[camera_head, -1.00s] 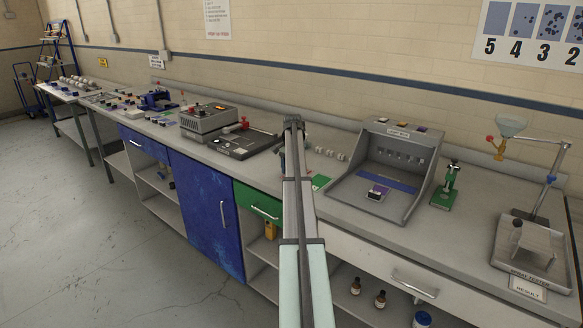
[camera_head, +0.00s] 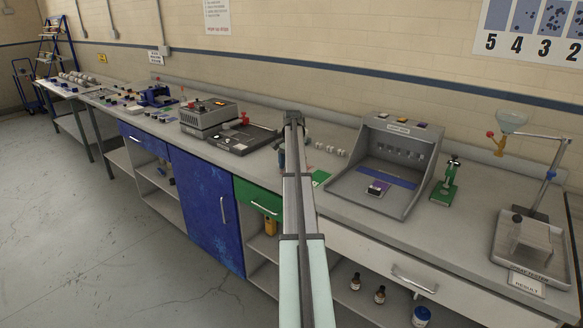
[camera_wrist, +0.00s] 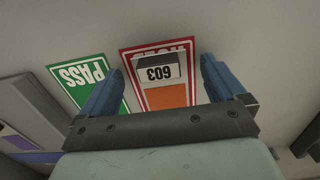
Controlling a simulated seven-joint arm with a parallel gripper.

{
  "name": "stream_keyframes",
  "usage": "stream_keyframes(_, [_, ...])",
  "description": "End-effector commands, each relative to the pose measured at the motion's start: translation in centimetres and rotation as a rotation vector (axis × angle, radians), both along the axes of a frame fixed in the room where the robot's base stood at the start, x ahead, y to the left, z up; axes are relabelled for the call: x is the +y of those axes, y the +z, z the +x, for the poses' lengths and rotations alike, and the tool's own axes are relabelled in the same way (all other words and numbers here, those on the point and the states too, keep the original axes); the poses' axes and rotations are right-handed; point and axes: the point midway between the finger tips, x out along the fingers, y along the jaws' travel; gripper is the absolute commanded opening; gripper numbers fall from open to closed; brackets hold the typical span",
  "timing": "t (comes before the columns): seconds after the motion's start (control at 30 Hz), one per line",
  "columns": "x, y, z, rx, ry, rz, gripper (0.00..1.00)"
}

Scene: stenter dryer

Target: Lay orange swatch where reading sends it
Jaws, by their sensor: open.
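In the wrist view the orange swatch (camera_wrist: 166,96) lies on a white card with a red border (camera_wrist: 192,94). My gripper's front bar hides the swatch's near part. A small grey block marked 603 (camera_wrist: 158,73) sits at the swatch's far edge. It covers part of the card's upside-down heading, so I cannot read that word with certainty. My gripper (camera_wrist: 162,68) is open above the card, one blue finger on each side of the block. I cannot tell its height. A green PASS card (camera_wrist: 82,80) lies to the left, partly behind the left finger.
In the head view a grey light box (camera_head: 385,165) with a small dark item (camera_head: 378,188) inside stands right of my arm. A green stand (camera_head: 447,180) and a spray tester (camera_head: 528,245) are farther right. A grey machine (camera_head: 210,118) stands left.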

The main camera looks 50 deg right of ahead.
Motion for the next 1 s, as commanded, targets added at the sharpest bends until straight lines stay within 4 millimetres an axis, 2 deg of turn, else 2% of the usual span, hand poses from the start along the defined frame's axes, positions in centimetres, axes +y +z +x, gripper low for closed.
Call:
stream_keyframes(0.13, [0.0,0.5,0.0,-0.001,0.0,-0.001,0.97])
stream_keyframes(0.27, [-0.1,2.0,0.1,-0.001,0.0,-0.002,0.97])
stream_keyframes(0.7, [-0.4,10.2,0.1,-0.001,0.0,-0.002,0.97])
stream_keyframes(1.0, [-0.4,13.4,0.1,-0.001,0.0,-0.001,0.97])
